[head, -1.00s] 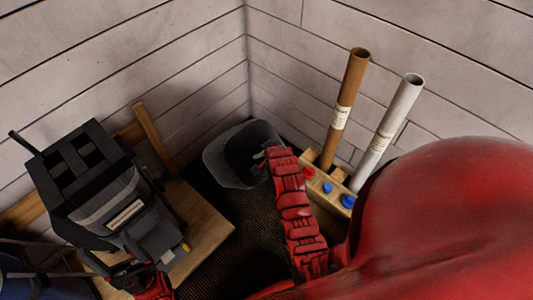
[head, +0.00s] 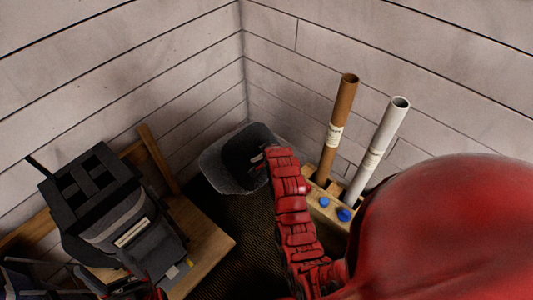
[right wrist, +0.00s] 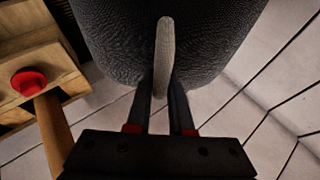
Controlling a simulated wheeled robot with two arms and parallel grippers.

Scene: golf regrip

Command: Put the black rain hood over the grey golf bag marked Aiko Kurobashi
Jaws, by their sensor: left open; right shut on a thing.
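The grey golf bag (head: 122,225) stands at the left of the head view, with a dark divided top and a pale label too small to read. The black rain hood (head: 226,172) hangs near the room corner, right of the bag and apart from it. My right gripper (head: 264,160) is shut on the hood's edge. In the right wrist view, the right gripper (right wrist: 164,90) has its fingers around a light grey tab (right wrist: 164,50) on the dark hood (right wrist: 110,45). My left gripper (head: 135,288) is open low beside the bag, mostly cut off by the frame edge.
A wooden stand (head: 208,240) is by the bag. A brown tube (head: 337,125) and a white tube (head: 376,150) stand in a wooden rack (head: 322,212) with blue knobs on the right. A dark blue thing (head: 18,282) is at lower left. Plank walls close the corner.

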